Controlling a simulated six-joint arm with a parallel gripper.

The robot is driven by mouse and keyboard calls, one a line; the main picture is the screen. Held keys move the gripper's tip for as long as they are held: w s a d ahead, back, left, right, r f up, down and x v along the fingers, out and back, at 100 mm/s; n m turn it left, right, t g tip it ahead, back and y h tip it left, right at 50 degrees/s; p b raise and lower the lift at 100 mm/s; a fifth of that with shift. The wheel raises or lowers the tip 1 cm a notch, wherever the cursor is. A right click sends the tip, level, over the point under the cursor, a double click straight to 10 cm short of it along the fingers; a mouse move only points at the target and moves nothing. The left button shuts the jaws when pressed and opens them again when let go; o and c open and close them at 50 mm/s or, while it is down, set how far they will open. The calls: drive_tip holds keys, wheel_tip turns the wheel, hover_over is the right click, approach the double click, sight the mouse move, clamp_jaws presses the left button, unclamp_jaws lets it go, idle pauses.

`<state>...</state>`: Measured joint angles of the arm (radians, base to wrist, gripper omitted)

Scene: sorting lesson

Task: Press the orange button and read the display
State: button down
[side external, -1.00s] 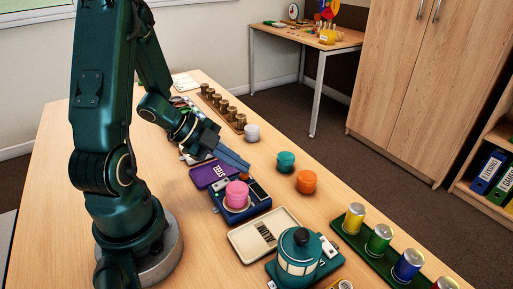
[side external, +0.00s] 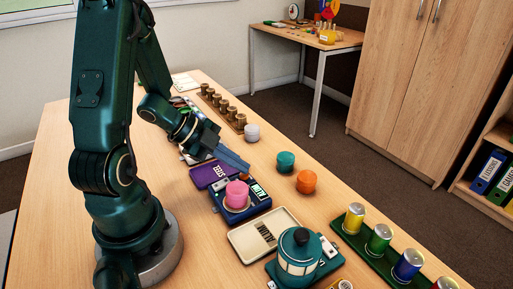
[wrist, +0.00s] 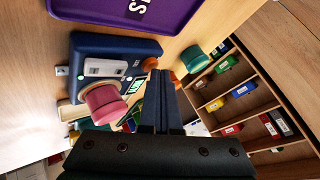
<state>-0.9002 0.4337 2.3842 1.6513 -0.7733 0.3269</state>
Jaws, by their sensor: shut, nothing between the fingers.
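A navy blue weighing device (side external: 243,213) stands on the table, with a pink cylinder (side external: 237,194) on its round plate. Its display (side external: 259,191) is lit with pale green characters, too small and slanted to read surely. It also shows lit green in the wrist view (wrist: 134,87). The orange button (side external: 244,176) is a small orange patch at the device's far corner, just under my fingertips. My gripper (side external: 247,168) is shut and empty, its tips at the button. In the wrist view an orange piece (wrist: 150,63) shows beside the tips; whether they touch it is unclear.
A teal cylinder (side external: 286,161), an orange cylinder (side external: 306,182) and a white one (side external: 251,133) stand on the table to the right. A purple tray (side external: 207,176) lies behind the device, a cream tray (side external: 284,219) and a teal lantern-like pot (side external: 298,260) in front.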

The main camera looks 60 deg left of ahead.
drive_tip(key=shift+r, duration=0.65)
drive_tip(key=shift+r, duration=2.5)
